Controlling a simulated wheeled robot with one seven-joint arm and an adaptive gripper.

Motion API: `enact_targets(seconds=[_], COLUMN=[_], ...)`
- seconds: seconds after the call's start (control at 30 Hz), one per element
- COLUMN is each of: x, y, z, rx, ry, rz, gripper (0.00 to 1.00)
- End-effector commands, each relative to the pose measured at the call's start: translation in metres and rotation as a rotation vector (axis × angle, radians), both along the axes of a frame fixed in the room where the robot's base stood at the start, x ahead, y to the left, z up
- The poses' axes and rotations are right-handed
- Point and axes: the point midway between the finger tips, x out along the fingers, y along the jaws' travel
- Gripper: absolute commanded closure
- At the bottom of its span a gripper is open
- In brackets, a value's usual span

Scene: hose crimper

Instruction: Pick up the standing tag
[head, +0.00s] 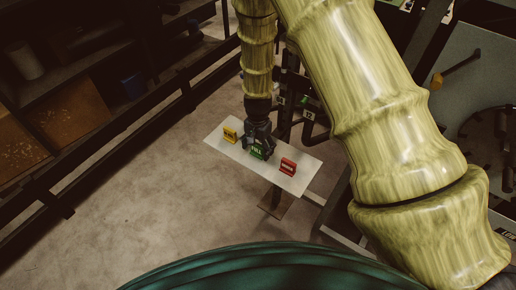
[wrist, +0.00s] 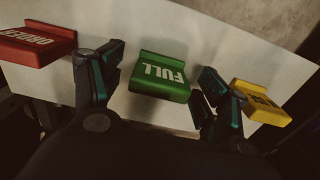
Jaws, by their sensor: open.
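A green tag marked "FULL" (head: 257,152) stands in the middle of a small pale table (head: 220,146). In the wrist view the green tag (wrist: 161,78) lies between the two fingers of my gripper (wrist: 155,92). The fingers are spread, with a gap visible on each side of the tag. In the head view my gripper (head: 258,140) comes down from above and covers part of the green tag. A yellow tag (head: 230,135) stands to its left and a red tag (head: 288,167) to its right.
In the wrist view the red tag (wrist: 36,46) is close outside the left finger, and the yellow tag (wrist: 261,101) is close outside the right finger. Dark pipework (head: 312,120) stands right behind the table. Open floor (head: 130,215) lies to the left.

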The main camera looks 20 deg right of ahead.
Motion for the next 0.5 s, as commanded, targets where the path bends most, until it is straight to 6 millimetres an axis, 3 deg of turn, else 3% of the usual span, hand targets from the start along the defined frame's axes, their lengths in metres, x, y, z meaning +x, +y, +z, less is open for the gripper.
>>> enact_targets(seconds=[0.4,0.43,0.5], x=[0.0,0.0,0.0], y=[0.0002,0.0002,0.0002], z=[-0.0093,-0.0093,-0.0092], rx=[0.0,0.0,0.0], ry=[0.0,0.0,0.0], rz=[0.0,0.0,0.0], gripper=[0.25,0.27,0.4])
